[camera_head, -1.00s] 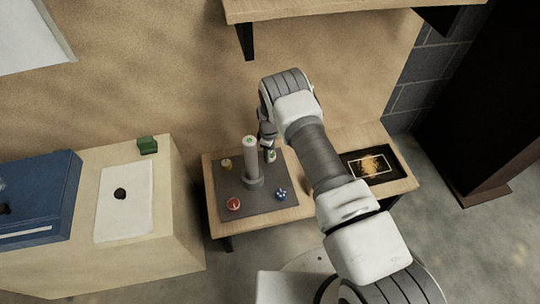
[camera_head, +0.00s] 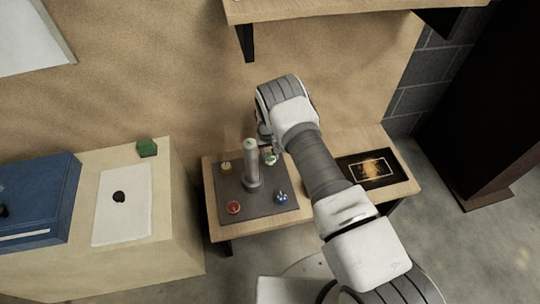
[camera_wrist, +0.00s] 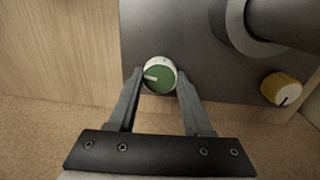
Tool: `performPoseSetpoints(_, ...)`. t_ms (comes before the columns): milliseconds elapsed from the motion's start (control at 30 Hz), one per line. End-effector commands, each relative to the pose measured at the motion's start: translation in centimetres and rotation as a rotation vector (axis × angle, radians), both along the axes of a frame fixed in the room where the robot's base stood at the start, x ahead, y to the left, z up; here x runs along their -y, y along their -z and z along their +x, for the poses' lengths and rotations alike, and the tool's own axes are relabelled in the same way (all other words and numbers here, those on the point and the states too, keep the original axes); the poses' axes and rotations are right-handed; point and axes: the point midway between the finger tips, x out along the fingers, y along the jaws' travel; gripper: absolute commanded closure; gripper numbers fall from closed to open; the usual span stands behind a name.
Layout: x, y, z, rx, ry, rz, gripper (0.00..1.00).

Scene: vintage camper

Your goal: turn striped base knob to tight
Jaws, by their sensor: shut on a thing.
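A green knob (camera_wrist: 160,80) with a white rim and white pointer sits on a dark grey panel (camera_head: 232,205). In the wrist view its pointer faces left. My gripper (camera_wrist: 158,75) has one finger on each side of this knob and is shut on it. In the head view the green knob (camera_head: 270,159) shows beside the upright grey post (camera_head: 251,162), partly hidden by my gripper. A yellow knob (camera_head: 225,167), a red knob (camera_head: 233,208) and a blue-and-white knob (camera_head: 281,196) are apart from my gripper. I cannot clearly make out a striped base on any knob.
The post stands close to my gripper, and its round foot shows in the wrist view (camera_wrist: 245,30). The panel lies on a low wooden table (camera_head: 335,160) with a dark picture tray (camera_head: 371,168) at right. A wall is close behind.

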Motion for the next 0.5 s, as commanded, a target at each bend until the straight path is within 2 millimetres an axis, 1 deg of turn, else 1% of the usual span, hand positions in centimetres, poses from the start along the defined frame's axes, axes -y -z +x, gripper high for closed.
performPoseSetpoints(200,0.03,0.05,-0.02,-0.002,0.195,-0.002,1.0)
performPoseSetpoints(500,-0.02,0.03,-0.01,-0.001,0.407,-0.001,1.0)
